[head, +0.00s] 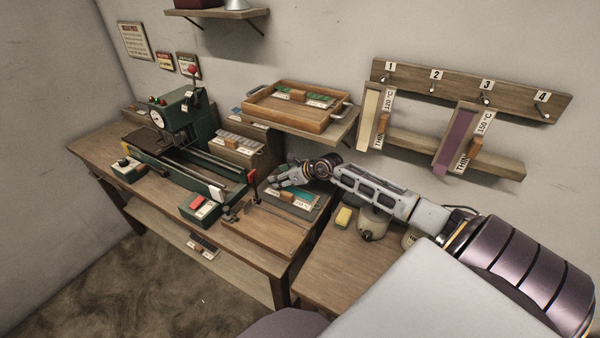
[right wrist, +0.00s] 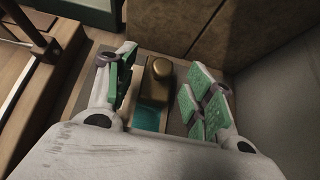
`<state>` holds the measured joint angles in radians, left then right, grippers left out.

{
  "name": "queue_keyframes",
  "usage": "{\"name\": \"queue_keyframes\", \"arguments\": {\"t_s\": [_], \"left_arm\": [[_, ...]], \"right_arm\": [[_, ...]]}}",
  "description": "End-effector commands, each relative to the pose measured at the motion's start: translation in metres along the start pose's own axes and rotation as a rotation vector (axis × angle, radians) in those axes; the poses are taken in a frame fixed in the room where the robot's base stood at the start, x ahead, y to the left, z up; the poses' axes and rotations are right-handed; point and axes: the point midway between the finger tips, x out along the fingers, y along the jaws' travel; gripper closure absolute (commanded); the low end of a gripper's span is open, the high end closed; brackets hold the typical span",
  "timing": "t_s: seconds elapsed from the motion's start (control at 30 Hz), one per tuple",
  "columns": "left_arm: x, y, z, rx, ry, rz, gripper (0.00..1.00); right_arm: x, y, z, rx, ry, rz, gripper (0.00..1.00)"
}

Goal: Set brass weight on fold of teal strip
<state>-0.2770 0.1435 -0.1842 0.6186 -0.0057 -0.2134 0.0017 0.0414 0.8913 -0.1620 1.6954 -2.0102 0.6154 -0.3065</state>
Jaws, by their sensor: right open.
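The brass weight (right wrist: 157,82) is a small, golden-brown block with a rounded top in the right wrist view. It stands upright at the end of the teal strip (right wrist: 147,118), seemingly on it; the contact and the fold are hidden beneath it. My right gripper (right wrist: 162,72) is open, its green-padded fingers on either side of the weight, with a visible gap on the right. In the head view my right gripper (head: 279,178) is low over the bench, beside the teal strip (head: 304,192); I cannot make out the weight there. My left gripper is not in view.
A green machine (head: 180,115) stands on the bench to the left. A wooden tray (head: 297,119) sits on a shelf above the gripper. A yellow block (head: 344,217) and a pot (head: 373,224) stand under my forearm. Hooks 1 and 3 hold hanging boards.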

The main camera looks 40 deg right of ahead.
Motion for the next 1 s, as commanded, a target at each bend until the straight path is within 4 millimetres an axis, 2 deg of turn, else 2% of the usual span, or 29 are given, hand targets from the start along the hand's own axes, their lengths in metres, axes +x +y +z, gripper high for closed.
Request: {"name": "queue_keyframes", "arguments": {"t_s": [1.0], "left_arm": [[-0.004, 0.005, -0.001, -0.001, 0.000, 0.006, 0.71]], "right_arm": [[-0.064, 0.000, -0.001, 0.001, 0.001, 0.000, 0.47]]}}
